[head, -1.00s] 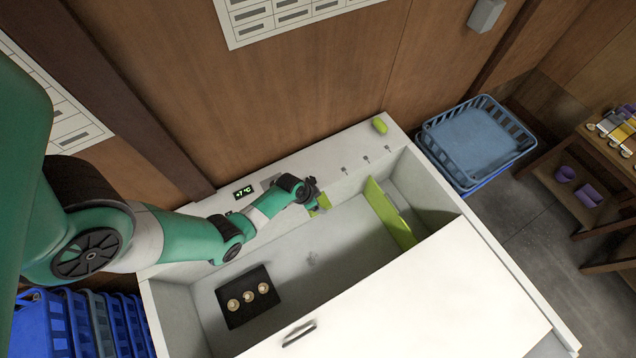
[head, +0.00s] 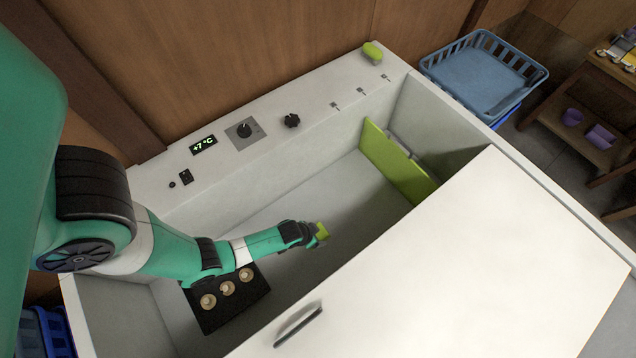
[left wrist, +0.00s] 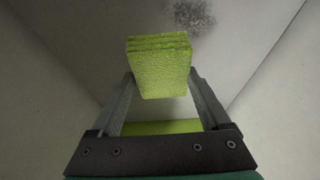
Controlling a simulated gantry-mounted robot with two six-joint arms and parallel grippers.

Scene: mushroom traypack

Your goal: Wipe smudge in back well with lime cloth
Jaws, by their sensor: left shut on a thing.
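My left gripper (head: 312,233) is shut on the lime cloth (head: 322,231), a small folded green pad, and holds it inside the chest's open well. In the left wrist view the cloth (left wrist: 160,66) sits between the two fingers, its folded edges at the far end. A dark grey speckled smudge (left wrist: 190,16) lies on the pale surface just beyond the cloth, with its upper part cut off by the frame edge. I cannot tell whether cloth and surface touch. In the head view the smudge is hidden behind the gripper and cloth. My right gripper is not in view.
A lime divider (head: 398,165) stands across the well to the right. A black tray (head: 205,322) with three mushrooms lies below my left arm. The white lid (head: 450,270) covers the front. Knobs and a display (head: 203,144) line the back ledge, with a green object (head: 372,51).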

